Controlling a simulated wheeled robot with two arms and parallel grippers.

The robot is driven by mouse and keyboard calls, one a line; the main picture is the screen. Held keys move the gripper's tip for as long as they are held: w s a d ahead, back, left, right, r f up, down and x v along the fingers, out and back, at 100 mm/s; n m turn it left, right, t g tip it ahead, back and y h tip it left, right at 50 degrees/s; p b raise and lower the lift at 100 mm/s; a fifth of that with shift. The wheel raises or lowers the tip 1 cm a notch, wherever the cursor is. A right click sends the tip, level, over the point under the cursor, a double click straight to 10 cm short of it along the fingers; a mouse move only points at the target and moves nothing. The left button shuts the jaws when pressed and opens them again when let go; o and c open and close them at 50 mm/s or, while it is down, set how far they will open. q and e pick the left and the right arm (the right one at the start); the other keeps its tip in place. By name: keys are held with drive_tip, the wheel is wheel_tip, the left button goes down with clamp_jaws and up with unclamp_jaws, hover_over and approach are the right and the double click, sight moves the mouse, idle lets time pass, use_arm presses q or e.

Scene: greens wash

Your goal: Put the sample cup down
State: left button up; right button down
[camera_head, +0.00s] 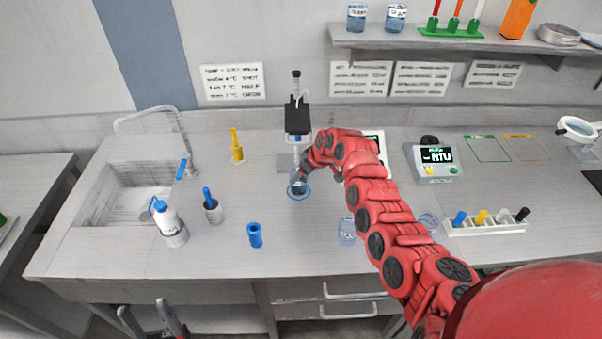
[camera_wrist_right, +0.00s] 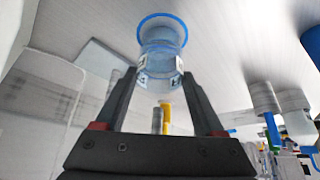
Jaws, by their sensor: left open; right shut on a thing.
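The sample cup (camera_head: 299,189) is a small clear cup with bluish contents, upright at the blue ring (camera_head: 290,196) marked on the counter, below the stand. In the right wrist view the cup (camera_wrist_right: 160,62) sits between the two dark fingers of my right gripper (camera_wrist_right: 158,78), which is shut on it. The blue ring (camera_wrist_right: 150,18) shows around the cup's base there; I cannot tell whether the base touches the counter. My right gripper (camera_head: 300,178) is partly hidden by its red arm. My left gripper (camera_head: 144,308) is open and empty at the bottom left, in front of the counter.
A black-headed stand (camera_head: 297,115) rises just behind the cup. A sink (camera_head: 125,190), wash bottle (camera_head: 170,225) and blue tube (camera_head: 255,236) are left. A clear cup (camera_head: 347,232), turbidity meter (camera_head: 434,160) and vial rack (camera_head: 490,224) are right. Counter around the ring is bare.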

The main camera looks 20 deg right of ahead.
drive_tip(key=shift+c, duration=0.6)
unclamp_jaws()
drive_tip(key=shift+w+f, duration=0.15)
drive_tip(key=shift+f, duration=0.05)
drive_tip(key=shift+o, duration=0.6)
drive_tip(key=shift+r, duration=0.15)
drive_tip(key=shift+r, duration=0.15)
drive_tip(key=shift+s+r, duration=0.15)
drive_tip(key=shift+s, duration=0.05)
drive_tip(key=b+v, duration=0.4)
drive_tip(key=v, duration=0.7)
drive_tip(key=shift+r, duration=0.2)
